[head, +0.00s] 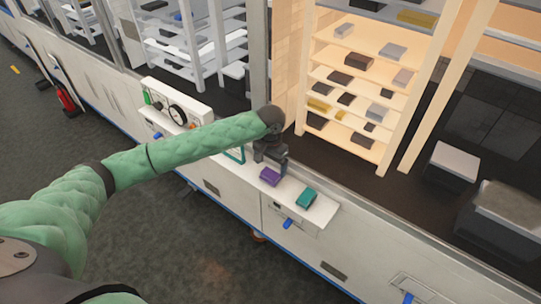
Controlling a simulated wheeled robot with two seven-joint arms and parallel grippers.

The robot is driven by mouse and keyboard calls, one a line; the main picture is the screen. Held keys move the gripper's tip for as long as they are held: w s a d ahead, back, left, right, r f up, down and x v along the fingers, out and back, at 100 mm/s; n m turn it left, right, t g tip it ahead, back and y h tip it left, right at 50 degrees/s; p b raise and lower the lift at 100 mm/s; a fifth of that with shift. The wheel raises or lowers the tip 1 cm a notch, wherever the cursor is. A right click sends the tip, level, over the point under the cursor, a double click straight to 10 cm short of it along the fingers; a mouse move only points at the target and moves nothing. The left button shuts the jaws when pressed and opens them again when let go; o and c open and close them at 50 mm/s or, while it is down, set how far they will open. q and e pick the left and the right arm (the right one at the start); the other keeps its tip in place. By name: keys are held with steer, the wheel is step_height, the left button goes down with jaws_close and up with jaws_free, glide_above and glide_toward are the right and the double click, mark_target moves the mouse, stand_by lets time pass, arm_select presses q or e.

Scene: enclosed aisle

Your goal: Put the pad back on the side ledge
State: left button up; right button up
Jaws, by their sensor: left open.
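The side ledge (324,210) is a narrow white shelf on the front of the long white cabinet. A small purple block-like pad (270,176) is at its left part, right under my left gripper (272,169). A teal pad (306,197) lies on the ledge to the right of the purple one, apart from it. My left gripper points down at the purple pad with its jaws open. Its fingertips are small, and I cannot tell whether they touch the purple pad. My right gripper is out of view.
A white panel with dials (176,110) stands on the cabinet, left of the ledge. Behind is a lit shelf rack (340,98) with several small boxes. Blue handles (288,223) stick out of the cabinet front. The dark floor (200,250) in front is clear.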

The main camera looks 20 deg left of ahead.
mark_target(271, 173)
arm_select(q)
step_height(271, 173, up, 7)
steer(key=b, duration=0.2)
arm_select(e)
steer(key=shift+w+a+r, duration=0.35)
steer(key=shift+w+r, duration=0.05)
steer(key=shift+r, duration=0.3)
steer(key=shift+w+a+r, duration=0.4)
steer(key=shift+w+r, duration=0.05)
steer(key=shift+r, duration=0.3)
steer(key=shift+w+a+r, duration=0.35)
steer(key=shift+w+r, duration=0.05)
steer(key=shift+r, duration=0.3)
